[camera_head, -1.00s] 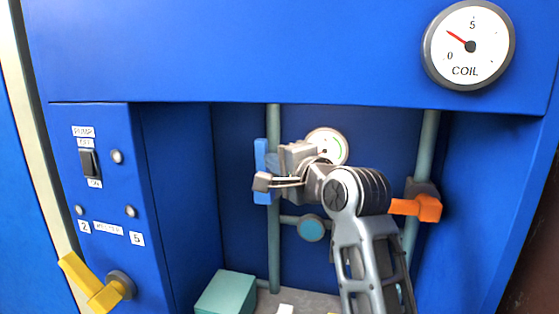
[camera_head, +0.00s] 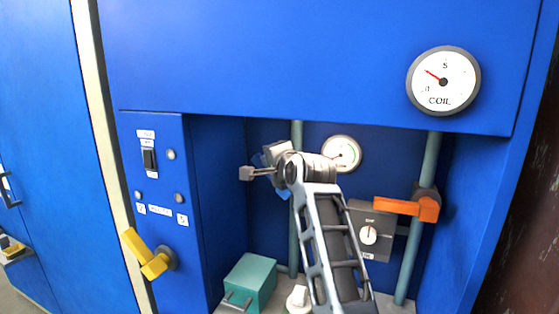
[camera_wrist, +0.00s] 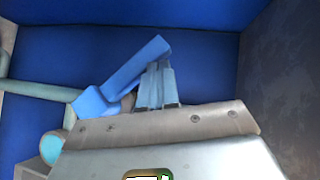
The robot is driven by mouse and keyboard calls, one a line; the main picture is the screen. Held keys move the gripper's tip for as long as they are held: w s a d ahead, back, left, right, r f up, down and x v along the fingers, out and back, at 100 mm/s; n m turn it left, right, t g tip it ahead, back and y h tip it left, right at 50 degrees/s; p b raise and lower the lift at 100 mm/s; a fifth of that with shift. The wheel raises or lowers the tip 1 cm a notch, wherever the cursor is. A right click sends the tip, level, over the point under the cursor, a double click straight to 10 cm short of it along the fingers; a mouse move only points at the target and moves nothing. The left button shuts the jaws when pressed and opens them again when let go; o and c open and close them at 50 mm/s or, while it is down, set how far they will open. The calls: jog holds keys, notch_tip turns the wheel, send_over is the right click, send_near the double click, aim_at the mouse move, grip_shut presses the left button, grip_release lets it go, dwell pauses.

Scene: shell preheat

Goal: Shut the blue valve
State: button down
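The blue valve handle (camera_head: 284,192) sits on the left green pipe in the recess and is partly hidden behind my gripper. It is tilted off the line of the pipe. In the wrist view the blue handle (camera_wrist: 130,72) slants up to the right from its pivot. My gripper (camera_head: 247,173) is in front of the left pipe and points left. In the wrist view its fingers (camera_wrist: 157,85) look closed together, beside the handle's lower right edge, touching or very close to it. The handle does not appear to be between them.
An orange valve handle (camera_head: 400,206) lies crosswise on the right pipe (camera_head: 408,260). A grey box with a dial (camera_head: 368,235) is behind my arm. A teal box (camera_head: 250,280) stands on the recess floor. A yellow lever (camera_head: 145,255) sticks out from the left panel.

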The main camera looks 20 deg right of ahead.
jog(key=w+a+f+g, duration=0.1)
jog(key=w+a+f, duration=0.1)
jog(key=a+f, duration=0.1)
jog(key=shift+w+a+f+n, duration=0.3)
jog(key=shift+w+f+n, duration=0.1)
jog(key=shift+f, duration=0.35)
dwell(0.4)
jog(key=shift+s, duration=0.1)
jog(key=a+v, duration=0.1)
jog(key=v, duration=0.6)
jog(key=shift+s+d+b, duration=0.35)
jog(key=shift+s+d, duration=0.05)
jog(key=shift+h, duration=0.3)
